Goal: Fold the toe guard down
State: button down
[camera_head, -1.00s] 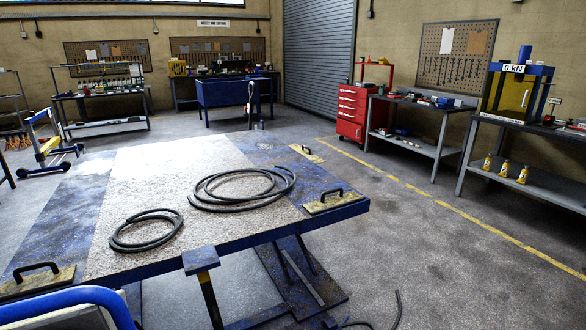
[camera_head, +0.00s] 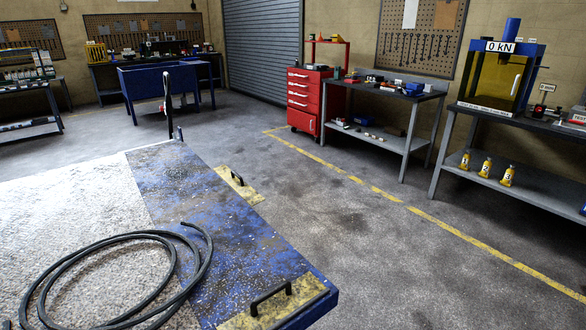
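I cannot pick out a part that is clearly the toe guard in this view. The large blue platform (camera_head: 230,225) fills the lower left, with a pale rough top (camera_head: 75,200) and a worn blue band on its right side. A yellow plate with a black handle (camera_head: 272,300) lies at its near right corner. A second yellow plate with a handle (camera_head: 240,184) lies along its far right edge. No trolley jack is clearly seen. My gripper is not in view.
Black hose coils (camera_head: 120,265) lie on the platform. Open concrete floor (camera_head: 350,225) with a yellow line is to the right. A red tool cabinet (camera_head: 305,100), a grey bench (camera_head: 390,110) and a blue press (camera_head: 502,75) on another bench stand along the right. A blue tub (camera_head: 165,82) stands behind.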

aim_at(232, 178)
jog(key=i+l+z, duration=0.1)
jog(key=i+z, duration=0.3)
jog(key=i, duration=0.25)
jog(key=i+j+z, duration=0.1)
jog(key=i+z, duration=0.25)
jog(key=i, duration=0.3)
jog(key=i+l+u, duration=0.2)
jog(key=i, duration=0.25)
jog(key=i+l+u, duration=0.15)
jog(key=i, duration=0.25)
jog(key=i+u, duration=0.15)
jog(key=u, duration=0.3)
jog(key=i+u, duration=0.15)
jog(key=u, duration=0.25)
jog(key=i+u, duration=0.1)
jog(key=u, duration=0.35)
jog(key=i+l+u, duration=0.15)
jog(key=u, duration=0.3)
